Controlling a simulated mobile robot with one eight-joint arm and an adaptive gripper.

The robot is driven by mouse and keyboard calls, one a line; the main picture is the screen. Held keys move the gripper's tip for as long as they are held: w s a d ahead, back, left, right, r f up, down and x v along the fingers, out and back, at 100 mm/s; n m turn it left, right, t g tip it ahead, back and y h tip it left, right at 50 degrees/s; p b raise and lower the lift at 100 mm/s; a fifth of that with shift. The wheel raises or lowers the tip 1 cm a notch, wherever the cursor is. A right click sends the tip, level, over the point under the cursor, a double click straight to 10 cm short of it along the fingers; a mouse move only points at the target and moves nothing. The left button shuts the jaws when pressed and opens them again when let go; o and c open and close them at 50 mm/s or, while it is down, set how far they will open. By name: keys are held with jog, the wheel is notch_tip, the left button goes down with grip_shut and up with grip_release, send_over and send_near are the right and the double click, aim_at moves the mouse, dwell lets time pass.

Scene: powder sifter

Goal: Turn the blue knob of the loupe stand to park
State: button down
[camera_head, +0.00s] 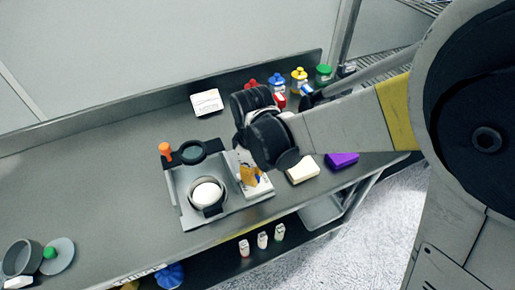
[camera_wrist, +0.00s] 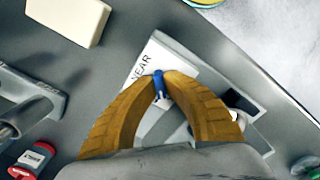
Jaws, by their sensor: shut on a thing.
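The loupe stand (camera_head: 188,218) is a grey plate on the bench, with a dark ring lens (camera_head: 192,152), an orange-topped post (camera_head: 166,150) and a round white dish (camera_head: 207,194). At its right is a white label plate, where the wrist view shows the word NEAR on the panel (camera_wrist: 183,70). The small blue knob (camera_wrist: 158,84) stands on this panel. My gripper (camera_wrist: 160,80) has its two ochre fingers closed around the knob; it also shows in the head view (camera_head: 251,177). The fingers cover part of the knob, and I cannot read its pointer setting.
A cream block (camera_head: 303,169) and a purple block (camera_head: 342,160) lie right of the stand. Several coloured-cap bottles (camera_head: 299,78) and a white box (camera_head: 206,102) stand at the back.

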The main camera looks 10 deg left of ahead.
jog(key=n, duration=0.4)
jog(key=shift+n, duration=2.5)
jog(key=c, duration=1.5)
grip_release()
notch_tip(320, 180, up, 12)
